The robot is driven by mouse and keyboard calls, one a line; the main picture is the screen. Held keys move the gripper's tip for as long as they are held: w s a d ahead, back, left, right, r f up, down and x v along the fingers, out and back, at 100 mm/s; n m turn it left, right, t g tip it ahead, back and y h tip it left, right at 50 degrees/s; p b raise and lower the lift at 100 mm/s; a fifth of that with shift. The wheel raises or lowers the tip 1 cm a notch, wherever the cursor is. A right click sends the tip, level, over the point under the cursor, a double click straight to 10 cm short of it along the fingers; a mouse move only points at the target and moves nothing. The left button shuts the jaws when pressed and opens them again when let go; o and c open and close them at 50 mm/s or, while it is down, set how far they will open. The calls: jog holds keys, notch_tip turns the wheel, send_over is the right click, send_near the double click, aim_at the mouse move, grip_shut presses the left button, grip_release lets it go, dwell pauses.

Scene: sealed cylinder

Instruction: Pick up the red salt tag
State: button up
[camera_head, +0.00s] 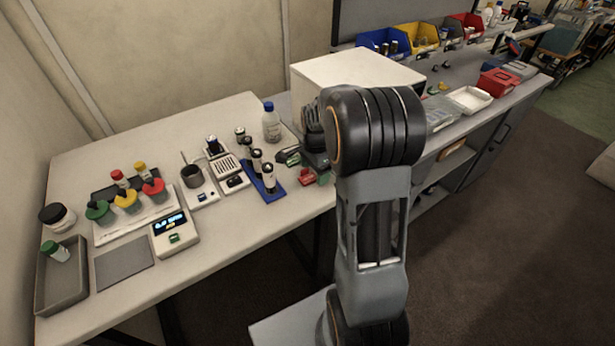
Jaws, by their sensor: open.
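A small red tag (307,176) lies near the front edge of the pale table, right of the blue rack. I cannot read any label on it. My gripper (315,160) is open, just above and beside the red tag. My dark arm hides much of the gripper, and I cannot tell whether the fingers touch the tag. A dark piece with green (289,157) lies just left of the gripper.
A blue rack (274,191) with dark-capped vials stands left of the gripper. A blue-capped bottle (271,126) stands behind it. A white box (352,72) is behind my arm. A scale (175,236), coloured-lidded cups and a grey tray (62,290) are farther left.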

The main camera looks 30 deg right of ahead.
jog(key=shift+f, duration=0.1)
jog(key=c, duration=1)
